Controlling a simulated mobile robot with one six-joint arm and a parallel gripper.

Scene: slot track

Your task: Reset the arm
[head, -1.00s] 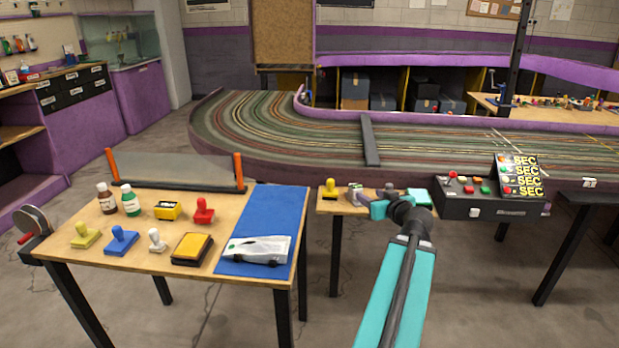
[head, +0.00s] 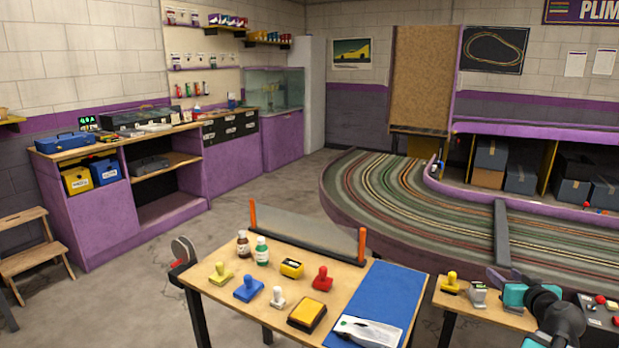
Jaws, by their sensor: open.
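My arm (head: 556,318) comes in at the lower right of the head view, with dark joints and teal parts. My gripper (head: 497,281) is at its far end, over the small wooden table (head: 478,308). The gripper is small here and partly hidden by my wrist; it is open. A small grey and white device (head: 478,295) stands just left of it, and I see nothing held. A yellow stamp (head: 451,284) stands further left on the same table.
A wooden table (head: 222,306) in front holds several stamps, two bottles, a blue mat (head: 390,297) and a white car (head: 366,332). The slot track (head: 385,198) curves behind. A purple workbench (head: 110,215) stands left, with open floor between.

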